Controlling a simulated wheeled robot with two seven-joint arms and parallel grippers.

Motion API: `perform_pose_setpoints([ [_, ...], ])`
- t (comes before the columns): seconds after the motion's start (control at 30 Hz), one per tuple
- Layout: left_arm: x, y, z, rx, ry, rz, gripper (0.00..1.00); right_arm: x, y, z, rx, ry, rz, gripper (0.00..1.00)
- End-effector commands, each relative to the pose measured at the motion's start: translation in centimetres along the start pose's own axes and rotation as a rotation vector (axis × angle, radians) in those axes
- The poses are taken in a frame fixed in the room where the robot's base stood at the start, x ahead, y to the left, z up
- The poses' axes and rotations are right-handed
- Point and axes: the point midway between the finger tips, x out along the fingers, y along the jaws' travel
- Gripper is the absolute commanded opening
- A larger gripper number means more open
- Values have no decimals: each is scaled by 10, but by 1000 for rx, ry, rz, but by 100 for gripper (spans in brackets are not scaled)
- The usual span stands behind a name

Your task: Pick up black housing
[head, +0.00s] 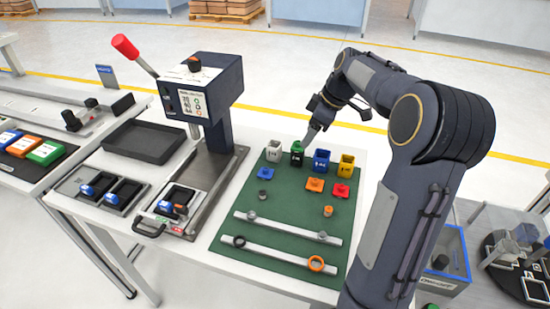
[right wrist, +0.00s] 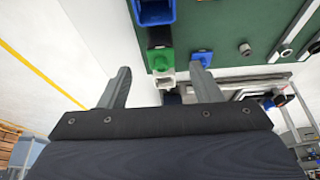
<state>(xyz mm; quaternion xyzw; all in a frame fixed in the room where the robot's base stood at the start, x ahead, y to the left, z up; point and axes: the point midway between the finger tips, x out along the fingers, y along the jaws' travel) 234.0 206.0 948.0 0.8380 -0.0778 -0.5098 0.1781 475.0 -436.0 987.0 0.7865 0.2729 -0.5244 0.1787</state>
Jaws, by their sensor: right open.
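A black box-shaped part, which I take as the black housing (head: 297,159), stands in a row of coloured boxes at the back of the green mat (head: 240,225). A green piece (head: 297,147) shows at its top. In the right wrist view, the dark box (right wrist: 158,37) lies just beyond the green piece (right wrist: 160,60), between the blue and white boxes. My right gripper (head: 307,140) points down just above this row, its fingers apart and empty. In the right wrist view, my right gripper (right wrist: 160,72) has the green piece roughly between its fingertips. My left gripper is not in view.
Close beside the dark box stand a grey-white box (head: 273,152) and a blue box (head: 320,162), then a yellow box (head: 345,167). Orange (head: 315,185) and red (head: 341,190) pieces lie in front. A lever press (head: 212,95) stands at left. The mat's middle has free room.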

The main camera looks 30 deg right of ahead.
Motion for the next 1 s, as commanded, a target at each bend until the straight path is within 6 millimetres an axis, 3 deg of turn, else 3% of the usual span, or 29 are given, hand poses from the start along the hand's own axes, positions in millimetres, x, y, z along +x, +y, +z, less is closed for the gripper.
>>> perform_pose_setpoints([
  [0.37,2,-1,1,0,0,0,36,34,2,2,-11,-6,-3,58],
  [0.63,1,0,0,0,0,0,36,73,-1,4,-12,-5,-2,58],
  [0.97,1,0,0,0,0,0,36,80,0,4,-11,-4,1,58],
  [1.0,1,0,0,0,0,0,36,80,0,4,-11,-4,1,53],
])
